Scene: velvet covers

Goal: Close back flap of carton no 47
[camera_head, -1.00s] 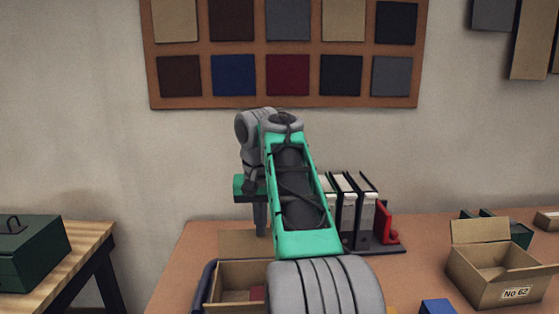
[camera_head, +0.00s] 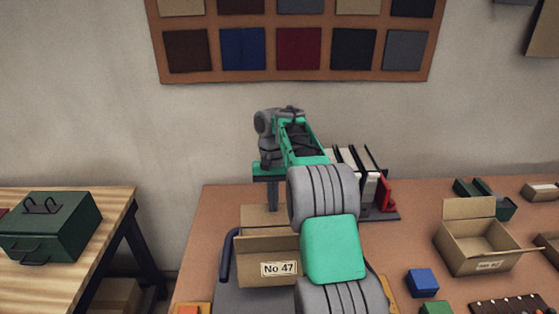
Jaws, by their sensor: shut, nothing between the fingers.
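Carton no 47 (camera_head: 252,246) is a brown cardboard box on the table, with its label on the front side. Its back flap (camera_head: 258,217) stands up behind the box opening. My arm hides the right part of the carton and flap. My gripper (camera_head: 273,207) is at the top edge of the back flap, fingers pointing down, shut and empty. I cannot tell whether the fingertips touch the flap or are in front of or behind it.
Binders (camera_head: 357,170) and a red bookend (camera_head: 386,194) stand right of my gripper. Another open carton (camera_head: 470,250), a blue block (camera_head: 422,282) and a green block (camera_head: 435,307) lie to the right. A green toolbox (camera_head: 50,228) sits on the left bench.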

